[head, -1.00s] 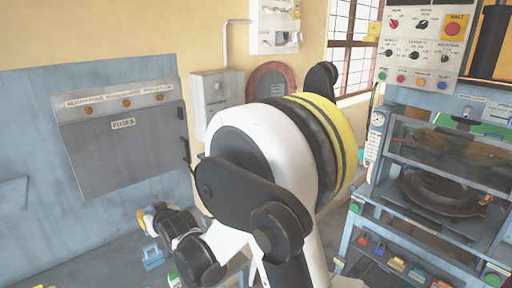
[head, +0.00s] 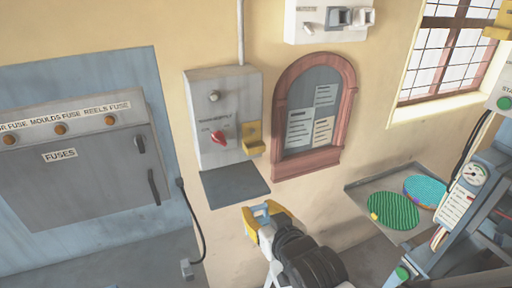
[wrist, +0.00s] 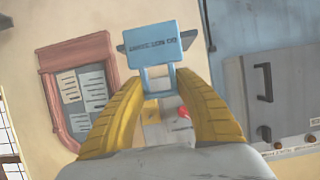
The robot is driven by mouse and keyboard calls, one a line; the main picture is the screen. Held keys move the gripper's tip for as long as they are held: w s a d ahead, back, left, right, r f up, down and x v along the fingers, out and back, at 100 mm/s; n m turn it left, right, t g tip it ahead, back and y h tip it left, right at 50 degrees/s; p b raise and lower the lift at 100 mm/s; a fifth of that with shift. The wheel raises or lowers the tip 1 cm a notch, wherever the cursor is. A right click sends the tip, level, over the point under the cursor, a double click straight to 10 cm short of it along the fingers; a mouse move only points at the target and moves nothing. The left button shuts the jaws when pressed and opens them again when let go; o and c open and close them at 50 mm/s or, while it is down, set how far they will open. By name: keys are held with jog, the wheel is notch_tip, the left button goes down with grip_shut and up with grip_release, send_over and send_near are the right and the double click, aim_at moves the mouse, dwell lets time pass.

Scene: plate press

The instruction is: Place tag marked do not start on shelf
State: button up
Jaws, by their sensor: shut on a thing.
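My gripper (head: 262,222) has yellow fingers and is shut on a blue tag (wrist: 160,46). In the wrist view the tag is at the fingertips, with small dark lettering that appears upside down. In the head view the tag (head: 261,211) is a small blue patch between the fingers, partly hidden by them. The shelf (head: 235,183) is a flat dark grey plate on the wall under a grey switch box. The gripper is just below and right of it in the picture. In the wrist view a dark edge, likely the shelf (wrist: 124,47), shows behind the tag.
The grey switch box (head: 222,115) has a red knob (head: 218,138) and a yellow bracket (head: 252,138). A red-framed notice board (head: 279,140) hangs to its right. A fuse cabinet (head: 85,165) stands left. A tray with green and blue discs (head: 393,210) is at right.

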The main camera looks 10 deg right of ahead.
jog(key=shift+w+d, duration=0.15)
jog(key=shift+w, duration=0.1)
jog(key=w+a, duration=0.1)
jog(key=w, duration=0.3)
jog(key=w+a+b, duration=0.1)
jog(key=w, duration=0.3)
jog(key=w+a+b, duration=0.1)
jog(key=w+a, duration=0.1)
jog(key=w, duration=0.3)
jog(key=x, duration=0.2)
jog(key=b+x, duration=0.1)
jog(key=x, duration=0.1)
jog(key=shift+w+r, duration=0.15)
jog(key=shift+r, duration=0.05)
jog(key=shift+f, duration=0.3)
jog(key=shift+r, duration=0.15)
jog(key=shift+f, duration=0.25)
jog(key=o, duration=1)
jog(key=shift+r, duration=0.1)
